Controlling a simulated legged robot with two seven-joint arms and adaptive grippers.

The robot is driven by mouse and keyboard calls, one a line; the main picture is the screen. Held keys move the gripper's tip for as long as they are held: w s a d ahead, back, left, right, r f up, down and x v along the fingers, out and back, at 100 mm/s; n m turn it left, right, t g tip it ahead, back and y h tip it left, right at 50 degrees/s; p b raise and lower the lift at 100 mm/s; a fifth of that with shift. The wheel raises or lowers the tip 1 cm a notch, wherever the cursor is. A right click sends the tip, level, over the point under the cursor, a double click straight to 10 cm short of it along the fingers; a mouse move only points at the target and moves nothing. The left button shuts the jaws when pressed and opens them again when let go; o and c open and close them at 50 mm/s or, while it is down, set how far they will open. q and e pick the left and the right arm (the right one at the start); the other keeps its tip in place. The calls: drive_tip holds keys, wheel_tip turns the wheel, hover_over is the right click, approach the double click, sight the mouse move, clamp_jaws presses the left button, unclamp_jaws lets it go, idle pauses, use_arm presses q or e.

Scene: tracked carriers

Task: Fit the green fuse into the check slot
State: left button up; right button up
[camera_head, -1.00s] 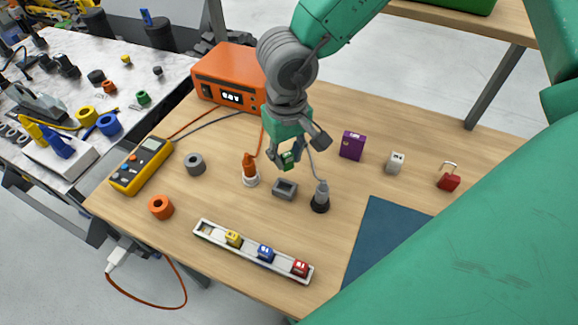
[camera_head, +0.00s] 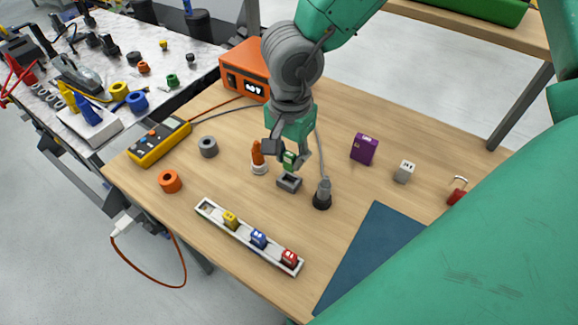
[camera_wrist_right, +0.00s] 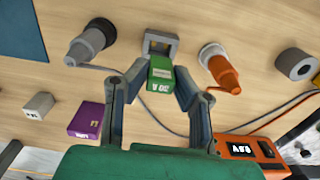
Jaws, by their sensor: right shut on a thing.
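The green fuse (camera_head: 290,158) is held between the fingers of my right gripper (camera_head: 289,160), which is shut on it. It also shows in the right wrist view (camera_wrist_right: 161,73), with white lettering facing the camera. The check slot seems to be the small grey square socket (camera_head: 289,183) on the wooden table. The fuse is above and close to this socket; I cannot tell whether they touch. In the right wrist view the socket (camera_wrist_right: 160,42) lies just beyond the fuse, its opening partly visible. My left gripper is not in view.
An orange probe in a white holder (camera_head: 258,160) and a grey probe in a black holder (camera_head: 322,195) stand close on either side of the socket. A white rail (camera_head: 213,211) holds yellow, blue and red fuses. A purple box (camera_head: 364,149) stands to the right.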

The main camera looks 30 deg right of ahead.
sight(290, 171)
wheel_tip(290, 171, down, 5)
drive_tip(key=shift+r+b, duration=0.1)
drive_tip(key=shift+b, duration=0.75)
drive_tip(key=o, duration=1)
drive_tip(key=shift+c, duration=0.2)
wheel_tip(290, 171, up, 11)
drive_tip(key=p, duration=0.4)
drive_tip(key=shift+r, duration=0.6)
